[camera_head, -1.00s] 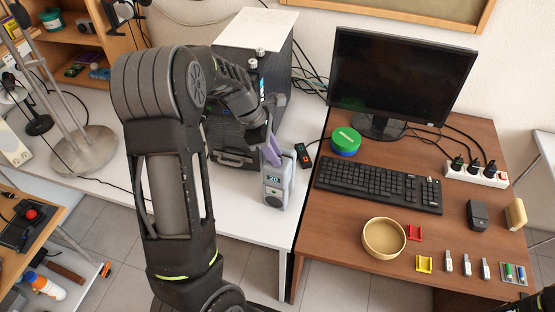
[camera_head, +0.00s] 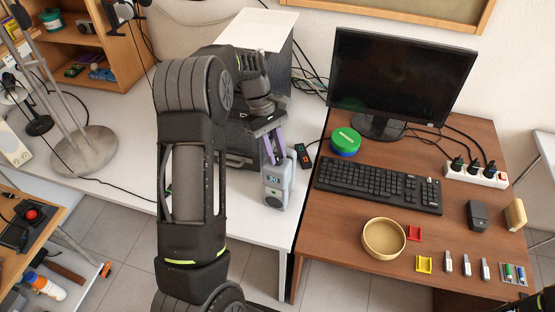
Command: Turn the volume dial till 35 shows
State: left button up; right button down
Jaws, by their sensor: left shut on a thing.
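A small grey speaker (camera_head: 276,194) stands upright near the right edge of the white desk. Its front has a small dark display (camera_head: 273,180) with pale digits, too small to read surely, and a round dark speaker opening below. My left gripper (camera_head: 274,159) reaches down from above with its purple fingers at the speaker's top. It is shut on the volume dial there, which the fingers hide. My right gripper is not in view; only a dark part of my right arm shows at the bottom right corner.
The brown desk holds a keyboard (camera_head: 378,184), monitor (camera_head: 400,80) and round bowl (camera_head: 384,238). The white desk's front edge is close.

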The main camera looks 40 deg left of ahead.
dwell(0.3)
pick_arm(q)
jog(key=m, duration=0.2)
jog(key=m+g, duration=0.1)
jog(key=m, duration=0.1)
jog(key=shift+w+d+m+y, duration=0.1)
jog(key=shift+w+m+y, duration=0.1)
jog(key=shift+m+y, duration=0.1)
jog(key=o, duration=1)
